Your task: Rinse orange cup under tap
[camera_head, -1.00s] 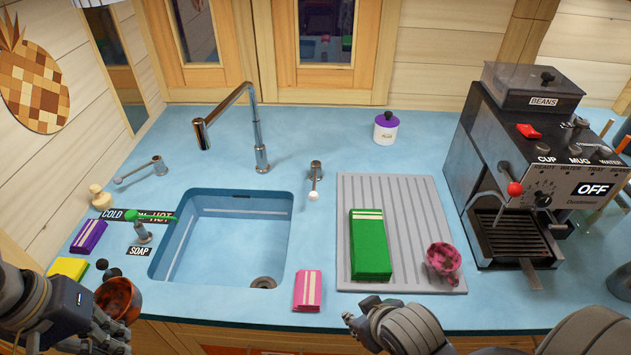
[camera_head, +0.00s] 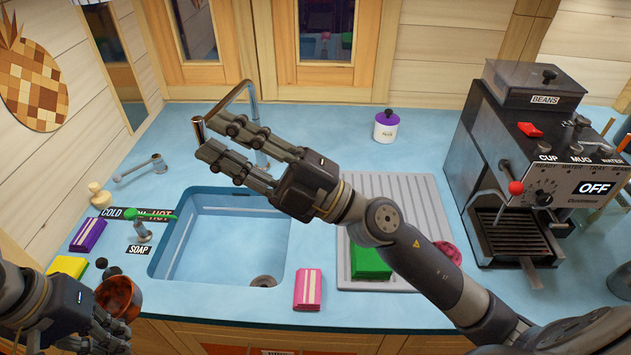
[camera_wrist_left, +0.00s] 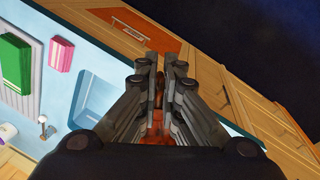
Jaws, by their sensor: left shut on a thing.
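The orange cup (camera_head: 119,296), mottled dark orange, is at the lower left by the counter's front edge. My left gripper (camera_head: 108,330) is shut on it; in the left wrist view a strip of the cup (camera_wrist_left: 157,95) shows between the fingers. My right gripper (camera_head: 212,138) is open and empty, above the back of the sink, its fingertips near the spout of the chrome tap (camera_head: 243,90). It covers part of the tap. The blue sink (camera_head: 215,245) is empty, with a drain at the front right. A lever handle (camera_head: 145,168) stands left of the tap.
A soap dispenser (camera_head: 142,232) with a green top stands at the sink's left edge. My right arm crosses the drying rack (camera_head: 400,190), partly hiding a green pack (camera_head: 368,263) and a pink cup (camera_head: 452,254). A coffee machine (camera_head: 520,160) stands right.

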